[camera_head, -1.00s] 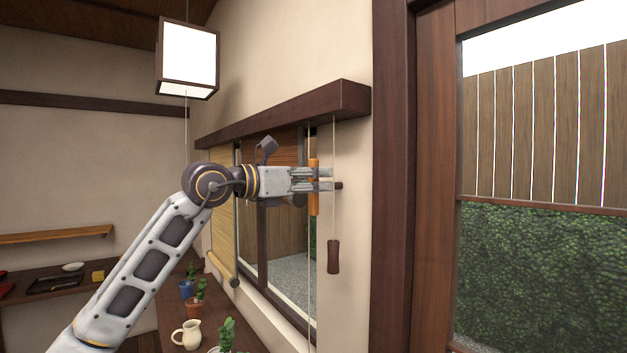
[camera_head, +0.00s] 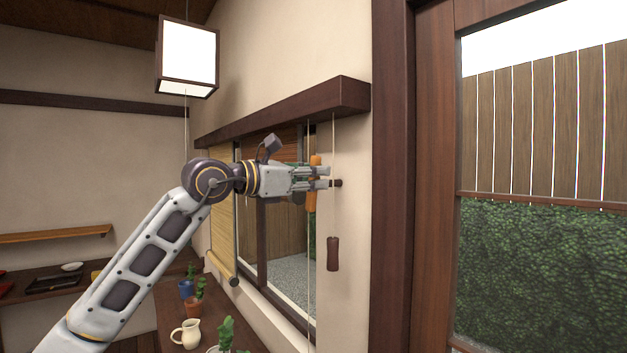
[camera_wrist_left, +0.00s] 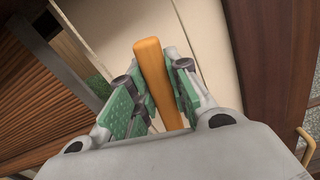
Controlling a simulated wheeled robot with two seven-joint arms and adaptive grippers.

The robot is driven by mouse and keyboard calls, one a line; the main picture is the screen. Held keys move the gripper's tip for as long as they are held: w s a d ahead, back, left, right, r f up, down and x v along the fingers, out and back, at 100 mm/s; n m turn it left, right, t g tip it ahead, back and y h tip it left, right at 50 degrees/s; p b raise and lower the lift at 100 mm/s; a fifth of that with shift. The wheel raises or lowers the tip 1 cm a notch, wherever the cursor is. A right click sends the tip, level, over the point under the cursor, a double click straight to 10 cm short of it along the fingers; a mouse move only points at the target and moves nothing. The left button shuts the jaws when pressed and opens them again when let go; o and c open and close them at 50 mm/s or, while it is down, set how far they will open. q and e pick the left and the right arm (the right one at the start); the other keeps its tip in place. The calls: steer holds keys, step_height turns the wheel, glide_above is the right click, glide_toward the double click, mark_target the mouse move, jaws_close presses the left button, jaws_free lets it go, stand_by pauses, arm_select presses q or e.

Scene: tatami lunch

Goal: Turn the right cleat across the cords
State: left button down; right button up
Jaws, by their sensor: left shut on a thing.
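The orange cleat (camera_head: 312,201) is on the wall by the right end of the window and looks roughly upright in the head view. My left gripper (camera_head: 322,177) is shut on it and hides its middle. In the left wrist view, the cleat (camera_wrist_left: 158,80) runs between the green-padded fingers of my left gripper (camera_wrist_left: 155,95). One pale cord (camera_head: 309,285) hangs close beside the cleat. Another cord (camera_head: 333,215) hangs to its right and ends in a dark wooden pull (camera_head: 333,254). My right gripper is out of view.
A dark peg (camera_head: 338,183) shows just right of the fingertips. A dark wooden headrail (camera_head: 290,110) is above, with a blind (camera_head: 223,215) behind my arm. Potted plants and a cream jug (camera_head: 187,334) stand on the ledge below. A lantern (camera_head: 188,58) hangs at upper left.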

arm_select(q)
steer(key=shift+s+f+m+b, duration=0.15)
steer(key=shift+m+b, duration=0.3)
steer(key=shift+m, duration=0.75)
steer(key=shift+d+m, duration=0.1)
steer(key=shift+m, duration=0.3)
steer(key=m, duration=0.1)
steer(key=m+b, duration=0.1)
steer(key=m, duration=0.2)
steer(key=shift+s+d+f+b, duration=0.15)
steer(key=shift+s+f+b, duration=0.05)
steer(key=shift+s+b, duration=0.1)
steer(key=shift+s+d+f+m+b, duration=0.1)
steer(key=shift+f+m+b, duration=0.15)
steer(key=shift+m, duration=1.2)
steer(key=shift+d+f+m+b, duration=0.1)
steer(key=shift+f+m+b, duration=0.15)
steer(key=shift+m, duration=1.25)
steer(key=shift+s+f+m+b, duration=0.15)
steer(key=shift+m+b, duration=0.2)
steer(key=shift+m, duration=1.1)
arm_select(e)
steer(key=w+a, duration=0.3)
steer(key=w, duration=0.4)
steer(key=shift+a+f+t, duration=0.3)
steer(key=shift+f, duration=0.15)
arm_select(q)
steer(key=shift+w, duration=0.1)
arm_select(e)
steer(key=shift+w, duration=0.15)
